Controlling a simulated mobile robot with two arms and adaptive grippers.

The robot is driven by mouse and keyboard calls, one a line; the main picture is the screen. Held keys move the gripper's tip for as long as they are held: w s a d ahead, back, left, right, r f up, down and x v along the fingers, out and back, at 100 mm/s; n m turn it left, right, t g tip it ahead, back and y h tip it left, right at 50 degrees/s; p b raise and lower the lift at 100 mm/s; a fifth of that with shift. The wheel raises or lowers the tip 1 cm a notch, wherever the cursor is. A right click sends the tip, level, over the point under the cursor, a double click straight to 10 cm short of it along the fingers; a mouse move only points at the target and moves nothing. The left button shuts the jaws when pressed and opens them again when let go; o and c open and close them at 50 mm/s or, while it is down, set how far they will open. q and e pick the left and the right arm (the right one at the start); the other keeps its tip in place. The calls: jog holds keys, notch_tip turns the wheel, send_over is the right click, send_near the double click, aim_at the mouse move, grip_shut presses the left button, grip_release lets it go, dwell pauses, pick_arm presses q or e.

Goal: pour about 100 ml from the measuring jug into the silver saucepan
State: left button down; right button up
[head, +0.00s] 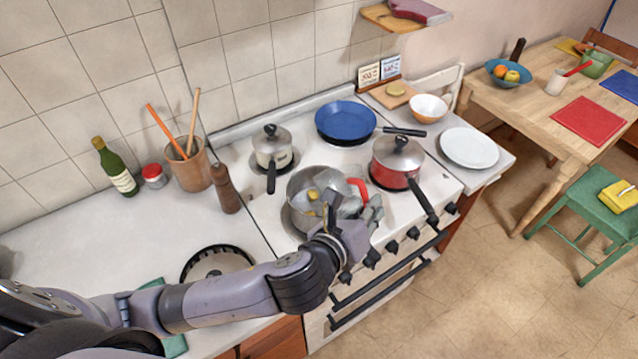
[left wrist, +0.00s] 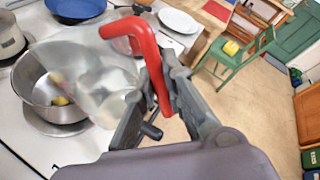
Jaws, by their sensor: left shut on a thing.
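The silver saucepan (head: 293,222) stands on the front left burner of the stove. It also shows in the left wrist view (left wrist: 37,92), with small yellow pieces inside. The clear measuring jug (head: 347,204) with a red handle is held at the saucepan's right side, its body overlapping the pan's opening. In the left wrist view the see-through jug (left wrist: 88,70) looks tilted towards the pan. My left gripper (head: 358,217) is shut on the jug at its red handle (left wrist: 148,58). The liquid level and any stream cannot be made out. My right gripper is out of view.
A red lidded pot (head: 392,178) stands close right of the jug, its black handle pointing forward. A cream lidded pot (head: 273,155) and a blue pan (head: 345,119) are behind. A pepper mill (head: 225,190) stands left of the stove.

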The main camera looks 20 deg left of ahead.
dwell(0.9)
pick_arm(q)
jog(key=shift+s+d+f, duration=0.1)
jog(key=shift+f, duration=0.2)
jog(key=s+d+f+m+t+y+b, duration=0.1)
jog(key=s+d+f+m+t+b, duration=0.2)
jog(key=d+f+m+t+b, duration=0.1)
jog(key=shift+s+f+m+t, duration=0.15)
jog(key=shift+s+m+t, duration=0.2)
jog(key=shift+m, duration=0.45)
